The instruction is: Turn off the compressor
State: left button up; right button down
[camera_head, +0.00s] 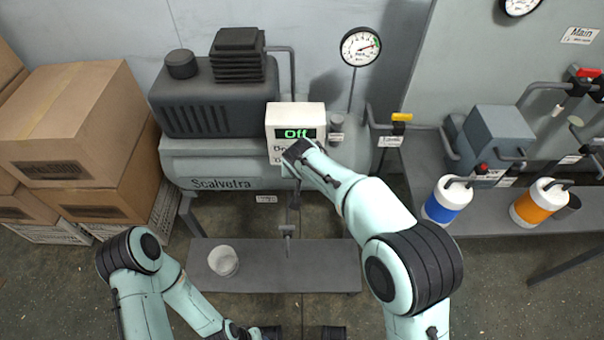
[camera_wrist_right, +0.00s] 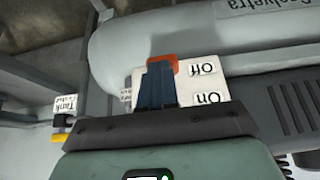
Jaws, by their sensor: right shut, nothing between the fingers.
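The grey compressor (camera_head: 215,155), marked Scalvetra, stands at the back against the wall. Its white control box (camera_head: 287,112) has a green display (camera_head: 296,133) reading "Off". In the right wrist view the switch plate (camera_wrist_right: 205,82) appears upside down, with "Off" and "On" labels. A red-orange switch (camera_wrist_right: 163,60) sits beside the "Off" label. My right gripper (camera_wrist_right: 160,72) is shut and empty, its fingertips at the switch and partly covering it; contact cannot be told. In the head view my right arm hides the plate's lower part.
A round pressure gauge (camera_head: 361,46) and a yellow-handled valve (camera_head: 400,118) are right of the box. Cardboard boxes (camera_head: 75,110) are stacked at left. A white cup (camera_head: 223,261) stands on a low grey shelf (camera_head: 320,265). Blue (camera_head: 447,203) and orange (camera_head: 537,205) containers stand at right.

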jog(key=shift+s+f, duration=0.15)
jog(key=shift+f, duration=0.1)
jog(key=shift+r+p, duration=0.5)
jog(key=shift+r, duration=0.3)
